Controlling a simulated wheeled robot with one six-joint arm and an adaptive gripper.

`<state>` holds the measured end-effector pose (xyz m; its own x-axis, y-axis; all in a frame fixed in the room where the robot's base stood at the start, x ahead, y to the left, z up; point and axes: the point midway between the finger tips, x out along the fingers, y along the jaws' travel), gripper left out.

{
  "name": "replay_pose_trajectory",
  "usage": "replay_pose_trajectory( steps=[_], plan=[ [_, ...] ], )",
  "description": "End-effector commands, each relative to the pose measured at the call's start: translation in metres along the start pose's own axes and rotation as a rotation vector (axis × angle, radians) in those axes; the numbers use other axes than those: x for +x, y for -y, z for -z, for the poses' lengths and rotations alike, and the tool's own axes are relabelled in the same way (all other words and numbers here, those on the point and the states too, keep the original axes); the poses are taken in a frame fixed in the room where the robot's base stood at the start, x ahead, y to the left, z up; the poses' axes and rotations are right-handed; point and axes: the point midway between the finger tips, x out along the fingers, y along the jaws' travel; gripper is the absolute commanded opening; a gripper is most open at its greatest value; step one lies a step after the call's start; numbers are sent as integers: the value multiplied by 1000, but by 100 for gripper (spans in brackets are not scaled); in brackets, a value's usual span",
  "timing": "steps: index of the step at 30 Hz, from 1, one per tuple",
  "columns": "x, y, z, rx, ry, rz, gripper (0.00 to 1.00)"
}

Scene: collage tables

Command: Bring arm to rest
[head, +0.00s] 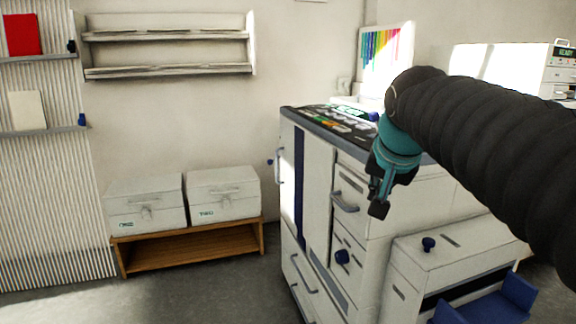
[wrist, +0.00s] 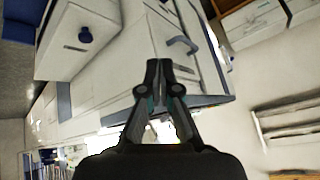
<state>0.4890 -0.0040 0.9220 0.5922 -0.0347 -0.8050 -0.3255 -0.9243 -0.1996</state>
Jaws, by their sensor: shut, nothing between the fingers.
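My gripper (head: 378,205) hangs at the end of my dark sleeved arm on the right of the head view, its teal body above dark fingers. It is in front of the white cabinet (head: 318,190), near its top edge as seen in the picture. In the wrist view my gripper (wrist: 166,70) points at the cabinet, whose handle (wrist: 183,43) shows just past the fingertips. The fingertips are together with nothing between them.
Two white boxes (head: 146,200) (head: 224,195) stand on a low wooden bench (head: 190,248). A white unit with a blue knob (head: 428,244) stands at the lower right. An empty wall shelf (head: 165,38) hangs at the back. Grey floor (head: 210,290) is clear in front of the bench.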

Motion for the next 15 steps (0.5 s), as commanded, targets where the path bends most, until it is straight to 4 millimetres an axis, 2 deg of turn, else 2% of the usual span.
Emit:
replay_pose_trajectory(
  steps=[1, 9, 12, 15],
  plan=[
    [0, -11, -26, -37, 15, -2, 0],
    [20, -62, -156, -242, 90, -2, 0],
    [30, -78, -198, -305, 113, 0, 0],
    [38, -90, -229, -352, 131, 3, 0]
  ],
)
